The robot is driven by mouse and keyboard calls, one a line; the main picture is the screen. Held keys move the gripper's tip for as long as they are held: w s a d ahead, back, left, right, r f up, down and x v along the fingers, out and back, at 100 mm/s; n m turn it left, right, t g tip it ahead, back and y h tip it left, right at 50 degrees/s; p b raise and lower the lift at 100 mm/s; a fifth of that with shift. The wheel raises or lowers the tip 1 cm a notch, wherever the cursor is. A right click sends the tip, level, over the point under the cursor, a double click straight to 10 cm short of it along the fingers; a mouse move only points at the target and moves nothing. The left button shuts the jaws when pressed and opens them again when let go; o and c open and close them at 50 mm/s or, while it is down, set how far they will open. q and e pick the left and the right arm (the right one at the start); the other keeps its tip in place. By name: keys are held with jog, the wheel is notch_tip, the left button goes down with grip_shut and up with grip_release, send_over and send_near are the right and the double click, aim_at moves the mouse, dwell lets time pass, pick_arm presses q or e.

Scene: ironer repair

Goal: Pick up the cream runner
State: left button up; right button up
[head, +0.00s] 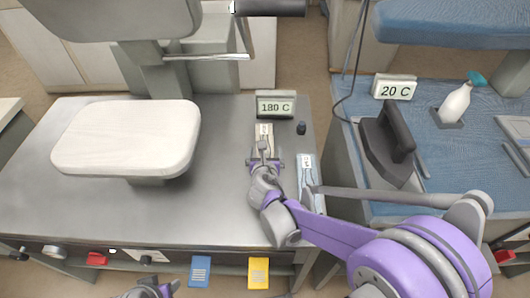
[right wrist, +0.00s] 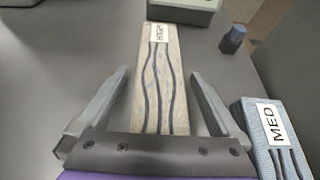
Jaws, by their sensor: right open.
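The cream runner (head: 264,132) lies on the grey metal worktop below the 180 C display. In the right wrist view the cream runner (right wrist: 160,85) is a pale strip with dark wavy lines and a HIGH label at its far end. My right gripper (head: 264,157) is over its near end. In the right wrist view the two fingers of my right gripper (right wrist: 162,85) are spread, one on each side of the strip, with gaps visible. The near end of the strip is hidden by the gripper body. Part of my left gripper (head: 150,290) shows at the bottom edge; its jaws are unclear.
A blue runner (right wrist: 268,135) labelled MED lies to the right. A small dark knob (head: 301,128) and the 180 C display (head: 276,104) stand close by. A white padded board (head: 128,138) overhangs the worktop's left. A dark iron (head: 388,145) stands on the blue table.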

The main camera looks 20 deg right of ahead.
jog(key=shift+c, duration=0.2)
jog(key=c, duration=1.3)
